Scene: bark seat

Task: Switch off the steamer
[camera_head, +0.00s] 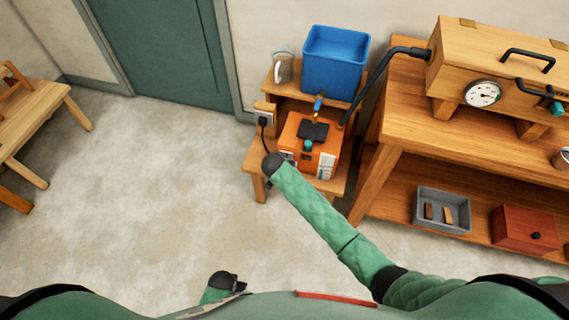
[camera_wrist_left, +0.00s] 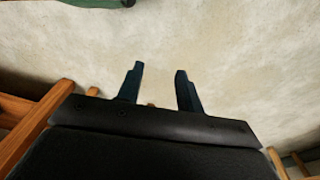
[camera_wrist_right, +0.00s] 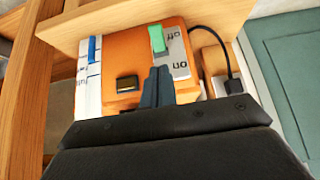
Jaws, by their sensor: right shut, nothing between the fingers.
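The steamer is an orange box (camera_head: 318,155) on a low wooden stand, with a dark cap on top. In the right wrist view its orange face (camera_wrist_right: 128,55) carries a green switch (camera_wrist_right: 157,38) on a pale plate (camera_wrist_right: 175,55) marked "Off" and "On". The green switch sits beside the word "Off". My right gripper (camera_wrist_right: 157,72) is shut and empty, its fingertips close to the plate just below the switch in that view; contact cannot be told. In the head view its fingers are hidden. My left gripper (camera_wrist_left: 160,75) is open and empty, over bare floor.
A blue tank (camera_head: 335,60) stands above the steamer, beside a jug (camera_head: 283,68). A black hose (camera_head: 375,75) runs to a wooden steam box (camera_head: 495,60) with a dial. A plugged black cable (camera_wrist_right: 207,60) is near my right gripper.

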